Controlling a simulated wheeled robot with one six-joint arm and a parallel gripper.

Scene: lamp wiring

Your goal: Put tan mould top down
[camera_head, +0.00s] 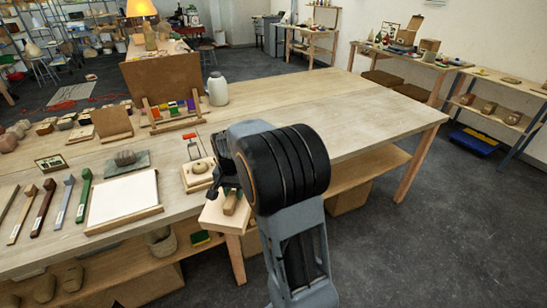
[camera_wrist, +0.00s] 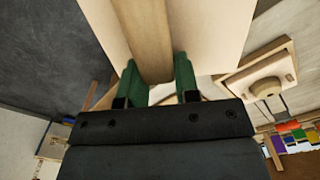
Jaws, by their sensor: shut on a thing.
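The tan mould top is a pale wooden board (camera_wrist: 215,30) with a darker wooden bar (camera_wrist: 148,35) across its face. In the wrist view, the green fingers of my gripper (camera_wrist: 157,80) are on either side of the bar and shut on it. In the head view, the pale board (camera_head: 214,216) is at the table's front edge, with the bar (camera_head: 231,202) on top, and my arm hides part of it. I cannot tell whether the board touches anything below. My gripper (camera_head: 229,190) is mostly hidden there by my wrist.
A square wooden mould piece with a round part (camera_head: 199,168) lies just behind the board; it also shows in the wrist view (camera_wrist: 268,87). A white framed panel (camera_head: 122,198) and several handled tools lie left. The table's right half (camera_head: 350,110) is clear.

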